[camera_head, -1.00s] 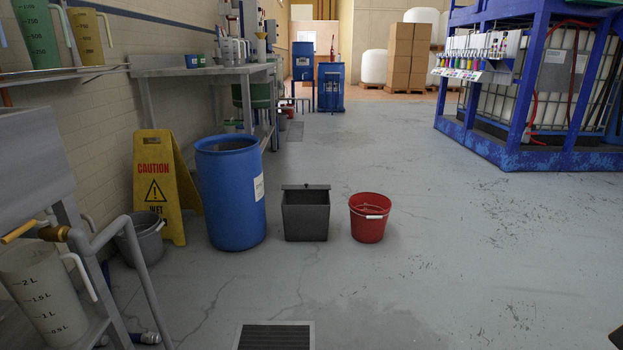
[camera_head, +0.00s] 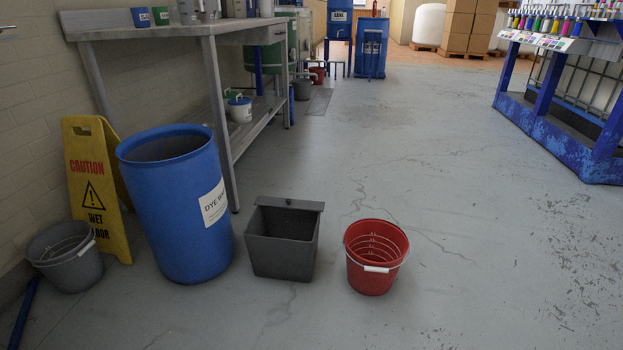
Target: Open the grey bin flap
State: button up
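The grey bin (camera_head: 282,258) stands on the floor near the middle of the view, upright between a blue drum and a red bucket. Its dark inside shows from above. A narrow grey flap or lid strip (camera_head: 304,205) runs along its back top edge, with a small dark knob on it. I cannot tell exactly how far this flap is turned. My gripper is not in view, and nothing touches the bin.
The blue drum (camera_head: 178,215) stands close left of the bin, the red bucket (camera_head: 375,268) close right. A yellow caution sign (camera_head: 92,190) and grey bucket (camera_head: 68,262) are farther left. A metal table (camera_head: 215,95) stands behind.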

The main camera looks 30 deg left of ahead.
aim_at(317, 206)
jog(key=i, duration=0.85)
jog(key=u, duration=2.55)
jog(key=i, duration=1.9)
jog(key=z, duration=0.8)
